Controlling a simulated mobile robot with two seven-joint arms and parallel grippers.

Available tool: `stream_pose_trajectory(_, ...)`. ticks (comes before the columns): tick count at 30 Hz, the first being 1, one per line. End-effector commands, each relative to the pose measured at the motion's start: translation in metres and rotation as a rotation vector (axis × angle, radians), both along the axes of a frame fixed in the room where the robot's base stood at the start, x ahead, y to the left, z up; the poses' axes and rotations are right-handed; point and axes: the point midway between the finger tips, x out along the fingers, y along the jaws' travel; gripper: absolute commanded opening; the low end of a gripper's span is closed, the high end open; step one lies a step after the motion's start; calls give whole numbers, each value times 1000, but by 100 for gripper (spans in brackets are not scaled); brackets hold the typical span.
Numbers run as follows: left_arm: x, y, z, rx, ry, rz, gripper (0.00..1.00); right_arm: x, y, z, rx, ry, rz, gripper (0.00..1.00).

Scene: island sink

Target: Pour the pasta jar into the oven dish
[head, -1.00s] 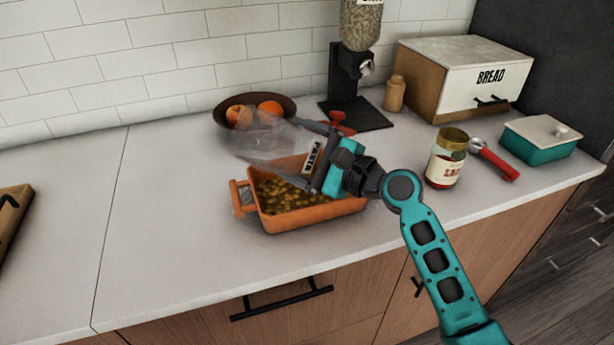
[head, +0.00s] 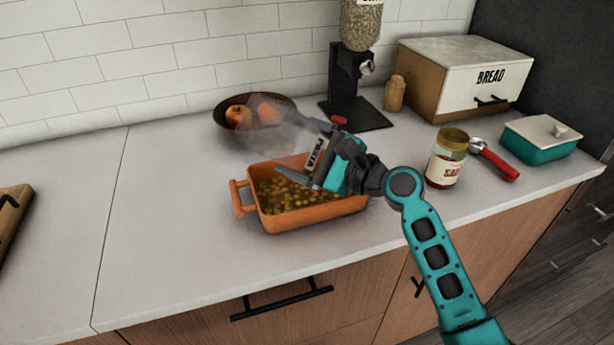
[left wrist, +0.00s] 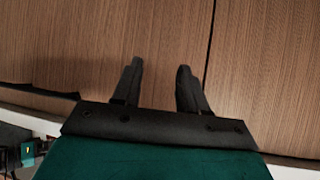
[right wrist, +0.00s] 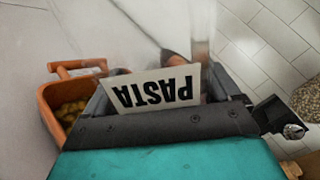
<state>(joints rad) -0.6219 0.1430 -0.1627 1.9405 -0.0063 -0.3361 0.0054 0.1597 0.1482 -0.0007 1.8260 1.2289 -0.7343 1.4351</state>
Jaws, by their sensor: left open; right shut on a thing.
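The pasta jar (head: 275,130) is clear glass with a white PASTA label, which also faces the right wrist view (right wrist: 155,91). It looks empty. My right gripper (head: 315,182) is shut on the jar and holds it tilted above the back of the oven dish, its far end up and left. The orange oven dish (head: 290,220) stands on the counter with pasta pieces (head: 290,195) spread over its bottom. It also shows at the left of the right wrist view (right wrist: 55,125). My left gripper (left wrist: 158,80) is open and empty, facing wooden cabinet fronts.
A fruit bowl (head: 221,112) stands behind the jar. A dispenser (head: 350,85), sauce jar (head: 445,160), red-handled tool (head: 497,162), teal butter dish (head: 540,148) and bread box (head: 455,85) are to the right.

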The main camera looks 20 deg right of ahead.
Motion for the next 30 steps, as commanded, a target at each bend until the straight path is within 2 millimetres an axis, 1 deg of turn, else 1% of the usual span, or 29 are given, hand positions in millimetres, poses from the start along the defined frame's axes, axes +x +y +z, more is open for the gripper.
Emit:
stream_pose_trajectory(1,0,0,0,0,0,0,43,0,0,2,8,0,-1,10)
stream_pose_trajectory(22,-3,0,-1,0,6,0,43,3,-4,2,68,48,0,10)
stream_pose_trajectory(30,-3,0,-1,0,6,0,43,4,-5,6,91,66,-1,10)
